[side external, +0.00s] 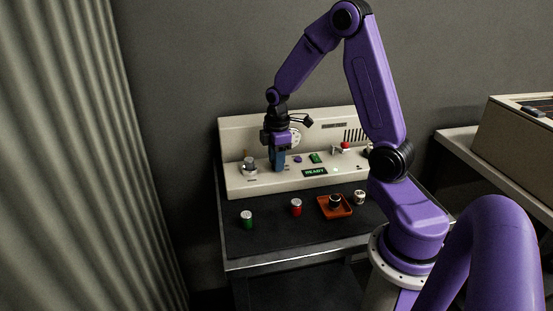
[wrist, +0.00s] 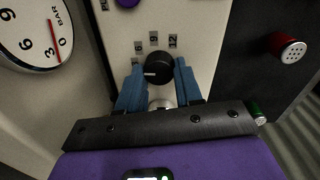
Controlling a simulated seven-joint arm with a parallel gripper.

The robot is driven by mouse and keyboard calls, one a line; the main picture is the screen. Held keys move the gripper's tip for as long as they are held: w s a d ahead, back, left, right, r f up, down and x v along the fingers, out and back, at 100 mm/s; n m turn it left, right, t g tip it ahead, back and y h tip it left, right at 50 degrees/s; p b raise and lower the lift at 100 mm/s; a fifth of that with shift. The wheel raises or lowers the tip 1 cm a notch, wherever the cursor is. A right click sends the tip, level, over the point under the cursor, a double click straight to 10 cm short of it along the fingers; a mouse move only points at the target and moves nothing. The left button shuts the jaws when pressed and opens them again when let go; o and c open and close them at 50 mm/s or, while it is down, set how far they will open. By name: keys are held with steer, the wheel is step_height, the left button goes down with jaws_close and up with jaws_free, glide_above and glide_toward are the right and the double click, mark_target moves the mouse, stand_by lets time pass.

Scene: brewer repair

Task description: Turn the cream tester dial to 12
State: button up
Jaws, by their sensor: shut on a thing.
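The cream tester (side external: 240,186) stands at the back of the dark bench. My gripper (side external: 277,168) points down onto its deck, left of the lit green READY display. In the wrist view, the dial is a round black knob (wrist: 160,67) with a white pointer line on its left side, pointing left. Printed labels curve around it; 6, 9 and 12 (wrist: 172,41) are readable, with 12 at the upper right and a lower left one partly hidden. The two blue fingers of my gripper (wrist: 159,78) are shut on the knob from both sides. In the side view the knob is hidden behind the fingers.
A round pressure gauge (wrist: 32,35) is close by on the tester. A metal fitting (side external: 249,166) stands left of my gripper. On the bench are a green can (side external: 247,220), a red can (side external: 296,207), an orange tray (side external: 326,213) holding a dark part, and a pale can (side external: 360,197).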

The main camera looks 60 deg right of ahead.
steer(key=m, duration=0.6)
steer(key=shift+w, duration=0.1)
steer(key=m, duration=0.6)
steer(key=shift+d, duration=0.15)
steer(key=m, duration=0.5)
steer(key=shift+g, duration=0.4)
steer(key=m, duration=0.6)
steer(key=shift+d, duration=0.15)
steer(key=shift+m, duration=0.4)
steer(key=o, duration=1)
steer(key=shift+o, duration=0.2)
step_height(320, 180, up, 18)
steer(key=shift+w+f, duration=0.25)
steer(key=shift+w, duration=0.05)
steer(key=shift+a, duration=0.25)
